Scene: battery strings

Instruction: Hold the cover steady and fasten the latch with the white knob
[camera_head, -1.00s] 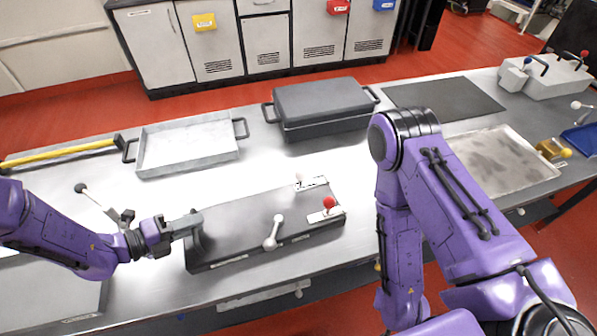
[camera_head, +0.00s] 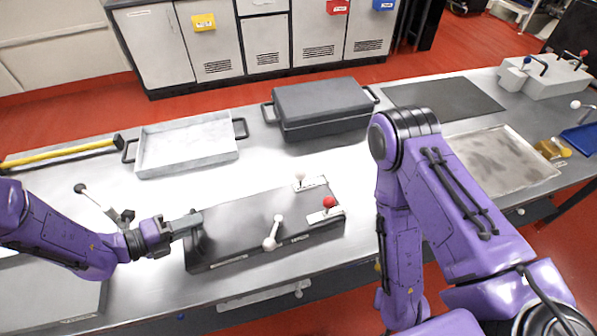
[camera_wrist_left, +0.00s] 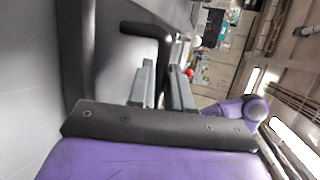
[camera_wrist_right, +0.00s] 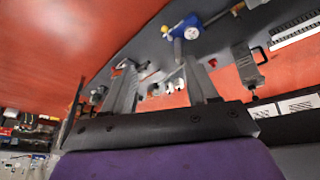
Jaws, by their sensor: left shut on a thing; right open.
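The dark grey cover (camera_head: 245,225) lies flat on the near side of the bench. My left gripper (camera_head: 190,222) is shut on the black handle at the cover's left end; the handle (camera_wrist_left: 160,42) also shows in the left wrist view. The latch with the white knob (camera_head: 300,176) sits on a pale plate at the cover's far right corner. A latch with a red knob (camera_head: 329,202) is nearer, at the right end. My right gripper (camera_wrist_right: 161,75) shows open and empty in the right wrist view; it is hidden in the head view.
A white lever (camera_head: 271,240) stands at the cover's front edge. A grey tray (camera_head: 188,168) and a dark lidded box (camera_head: 323,105) stand behind. A dark mat (camera_head: 445,105) lies farther right. My right arm covers the bench right of the cover.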

